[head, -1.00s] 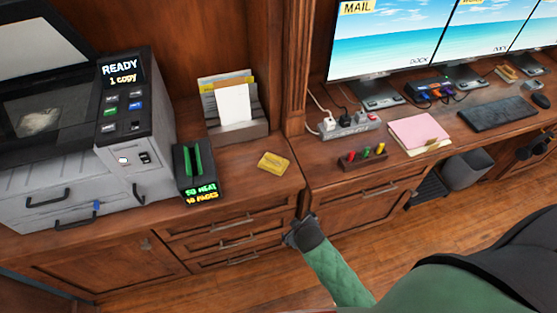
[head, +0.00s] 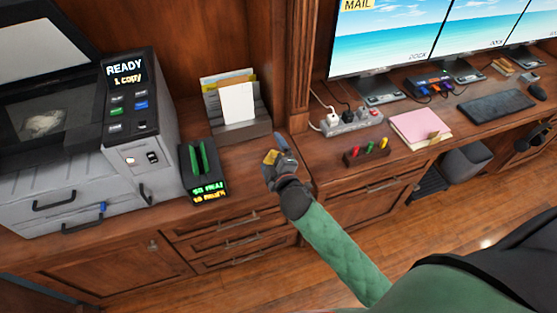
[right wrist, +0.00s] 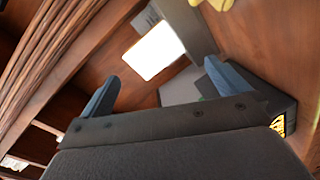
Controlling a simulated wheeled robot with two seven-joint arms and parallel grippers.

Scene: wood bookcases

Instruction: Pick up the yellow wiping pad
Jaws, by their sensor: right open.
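The yellow wiping pad (head: 270,157) lies on the wooden counter near its right end, partly hidden behind my right gripper in the head view. In the right wrist view only an edge of the yellow pad (right wrist: 212,4) shows at the top, outside the space between the fingers. My right gripper (head: 277,156) is over the pad's spot, with its blue-tipped fingers spread. The right wrist view shows the two fingers (right wrist: 165,86) apart with nothing held between them. I cannot tell whether a finger touches the pad. My left gripper is out of view.
A green-slotted device with a lit display (head: 204,176) and a grey letter holder (head: 240,128) stand left of and behind the pad. A copier (head: 144,130) is farther left. A wooden post (head: 299,70) rises behind. Right of it are a power strip (head: 352,122) and a marker holder (head: 367,153).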

